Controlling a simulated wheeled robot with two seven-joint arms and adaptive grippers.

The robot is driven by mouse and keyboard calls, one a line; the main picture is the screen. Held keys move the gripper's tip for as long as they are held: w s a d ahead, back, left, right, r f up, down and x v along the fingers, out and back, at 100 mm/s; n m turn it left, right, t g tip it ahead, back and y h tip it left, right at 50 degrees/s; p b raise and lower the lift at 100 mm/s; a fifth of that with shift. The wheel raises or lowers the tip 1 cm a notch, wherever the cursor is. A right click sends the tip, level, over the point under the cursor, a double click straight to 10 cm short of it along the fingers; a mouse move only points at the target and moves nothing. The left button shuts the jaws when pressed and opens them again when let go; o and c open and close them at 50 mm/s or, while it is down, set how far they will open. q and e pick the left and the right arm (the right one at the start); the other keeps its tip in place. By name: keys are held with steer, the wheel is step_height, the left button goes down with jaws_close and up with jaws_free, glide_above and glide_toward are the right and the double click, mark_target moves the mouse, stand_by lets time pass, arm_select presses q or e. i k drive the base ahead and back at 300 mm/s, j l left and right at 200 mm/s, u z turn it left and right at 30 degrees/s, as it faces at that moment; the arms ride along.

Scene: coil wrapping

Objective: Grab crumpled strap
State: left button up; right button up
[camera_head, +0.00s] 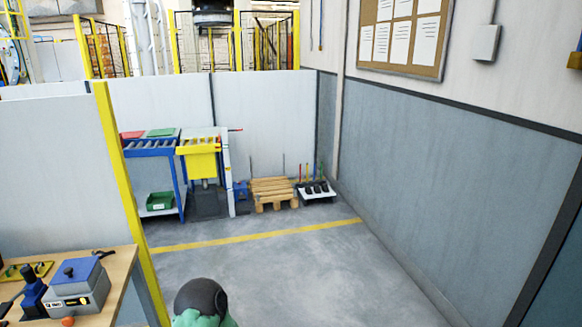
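I cannot make out a crumpled strap in the head view. At the bottom edge a dark rounded shape (201,298) sits on top of a green shape (203,320). Neither my left nor my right gripper is in view.
A wooden workbench (121,268) at lower left bears a blue and grey device (78,288). At the back stand a roller conveyor (152,146), a wooden pallet (272,190) and a low rack (316,191). Grey floor (300,275) is clear toward the right wall (440,170).

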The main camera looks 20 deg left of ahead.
mark_target(104, 253)
steer(key=i+u, duration=0.2)
steer(key=u, duration=0.25)
steer(key=i+u, duration=0.2)
steer(key=u, duration=0.25)
steer(key=i+u, duration=0.2)
steer(key=u, duration=0.25)
steer(key=i+l+u, duration=0.15)
steer(key=u, duration=0.25)
steer(key=i+l+u, duration=0.15)
steer(key=u, duration=0.3)
